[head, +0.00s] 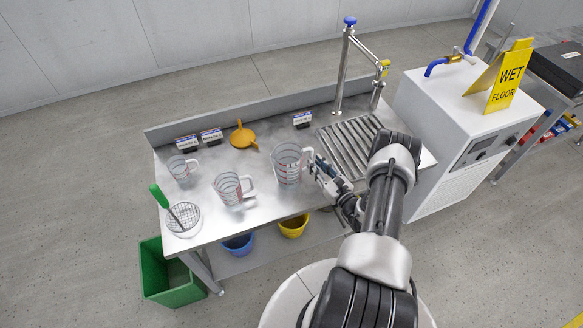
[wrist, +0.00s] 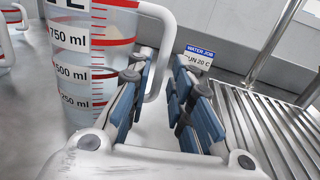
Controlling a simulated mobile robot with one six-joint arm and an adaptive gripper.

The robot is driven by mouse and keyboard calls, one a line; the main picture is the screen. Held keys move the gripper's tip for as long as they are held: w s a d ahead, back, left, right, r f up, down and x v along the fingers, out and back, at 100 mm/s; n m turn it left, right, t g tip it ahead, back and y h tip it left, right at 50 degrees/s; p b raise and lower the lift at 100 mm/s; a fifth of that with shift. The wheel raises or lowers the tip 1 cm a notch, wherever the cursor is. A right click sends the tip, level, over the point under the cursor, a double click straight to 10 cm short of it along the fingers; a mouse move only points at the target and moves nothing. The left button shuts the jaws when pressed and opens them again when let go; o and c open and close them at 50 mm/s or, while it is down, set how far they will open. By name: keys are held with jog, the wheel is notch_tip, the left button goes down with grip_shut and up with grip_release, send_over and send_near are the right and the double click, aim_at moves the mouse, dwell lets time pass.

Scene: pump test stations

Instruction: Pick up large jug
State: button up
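The large jug (head: 287,167) is clear with red markings and stands upright on the steel bench, its handle to the right. In the wrist view the jug (wrist: 85,75) fills the left side, with its pale handle (wrist: 165,40) reaching toward my fingers. My gripper (head: 322,172) is at bench height just right of the jug, on the handle side. In the wrist view my gripper (wrist: 162,100) is open, with a gap between its two blue-padded fingers. The handle shows beyond the gap, closer to the left finger; I cannot tell whether it touches. The left finger partly hides the handle's lower end.
A medium jug (head: 229,190) and a small jug (head: 179,169) stand left on the bench. An orange funnel (head: 241,138) and small label signs (head: 302,120) are behind. A drain grate (head: 349,147) and tap post (head: 342,70) are right. A green-handled strainer (head: 183,217) is front left.

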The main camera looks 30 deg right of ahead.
jog(key=w, duration=0.4)
jog(key=shift+d, duration=0.1)
jog(key=shift+r, duration=0.1)
jog(key=shift+c, duration=0.5)
grip_shut()
